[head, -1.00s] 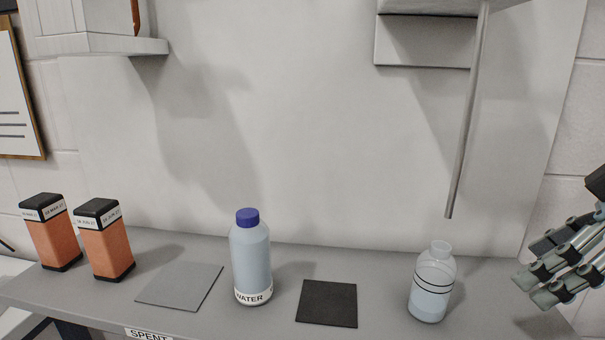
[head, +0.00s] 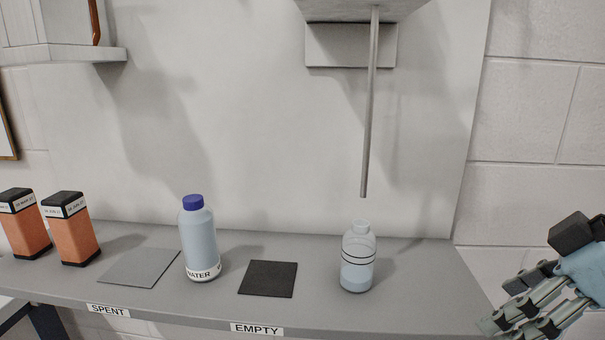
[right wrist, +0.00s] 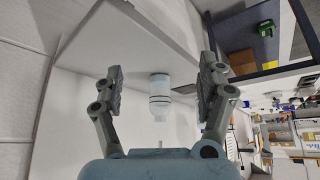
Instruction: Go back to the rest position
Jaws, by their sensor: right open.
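My right gripper (head: 508,318) is at the lower right of the head view, past the right end of the grey shelf (head: 410,300). It also shows in the right wrist view (right wrist: 160,80), with its two fingers wide apart and nothing held. A clear bottle (head: 357,258), partly filled and marked with black rings, stands upright on the shelf to the left of the gripper, apart from it. The bottle also shows in the right wrist view (right wrist: 159,95), seen between the fingers but farther away. My left gripper is not in view.
A thin metal rod (head: 369,120) hangs above the clear bottle. Two orange cartridges (head: 74,240) (head: 25,235) stand at the left. The shelf bears SPENT and EMPTY labels.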

